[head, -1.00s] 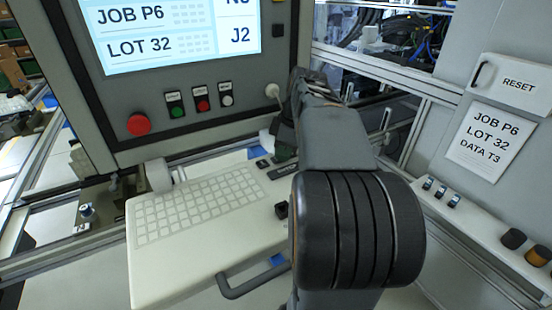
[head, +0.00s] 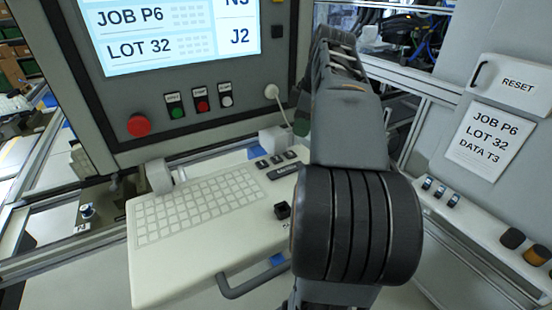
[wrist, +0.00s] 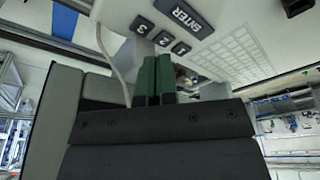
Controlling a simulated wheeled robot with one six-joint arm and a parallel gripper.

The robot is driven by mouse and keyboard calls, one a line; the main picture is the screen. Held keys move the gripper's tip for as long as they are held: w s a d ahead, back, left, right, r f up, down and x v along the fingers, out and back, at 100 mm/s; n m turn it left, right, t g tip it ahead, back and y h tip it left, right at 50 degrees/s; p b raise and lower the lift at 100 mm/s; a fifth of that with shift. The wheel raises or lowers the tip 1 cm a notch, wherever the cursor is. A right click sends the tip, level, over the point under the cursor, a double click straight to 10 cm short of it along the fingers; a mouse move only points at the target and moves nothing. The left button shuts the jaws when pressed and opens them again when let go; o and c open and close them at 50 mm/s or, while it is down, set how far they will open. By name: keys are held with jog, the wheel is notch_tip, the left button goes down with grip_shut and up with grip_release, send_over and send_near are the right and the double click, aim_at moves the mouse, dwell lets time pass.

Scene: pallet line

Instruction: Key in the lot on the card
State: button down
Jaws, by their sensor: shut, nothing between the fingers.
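The card (head: 490,146) on the right-hand panel reads JOB P6, LOT 32, DATA T3. The screen (head: 170,35) shows JOB P6 and LOT 32, with J2 at its right. On the pale console (head: 170,275), a dark ENTER key (head: 284,172) sits by a row of small dark keys (head: 276,159).
A pale key grid (head: 195,205) covers the console's left part. A black knob (head: 282,210) stands up near the ENTER key. A red button (head: 138,125) and several small buttons lie under the screen. A white cable (head: 274,94) hangs beside my arm. RESET (head: 515,85) is at right.

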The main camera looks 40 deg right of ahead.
jog(key=v, duration=0.6)
jog(key=shift+r+p, duration=0.25)
jog(key=shift+p, duration=0.05)
dwell(0.7)
